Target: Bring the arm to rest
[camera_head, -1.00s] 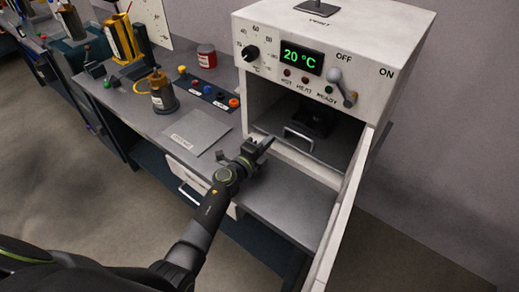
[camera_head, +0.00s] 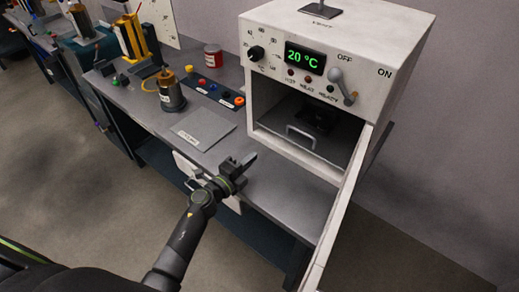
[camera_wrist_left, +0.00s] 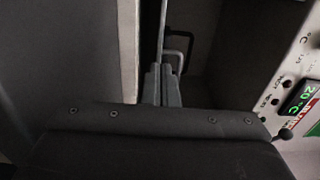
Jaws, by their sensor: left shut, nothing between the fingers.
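My left gripper (camera_head: 245,160) is shut and empty. It is over the bench in front of the white oven (camera_head: 378,62), whose door (camera_head: 345,210) stands open. In the left wrist view my shut fingers (camera_wrist_left: 162,86) point towards the oven's dark inside, where a metal handle (camera_wrist_left: 178,45) shows. The head view also shows this handle (camera_head: 301,133) on a tray or drawer in the oven, apart from the gripper. The display (camera_head: 305,58) reads 20 °C. My right gripper is not in view.
A grey plate (camera_head: 205,130) lies on the bench left of the gripper. A white drawer front (camera_head: 185,172) is below the bench edge. The floor at left is clear.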

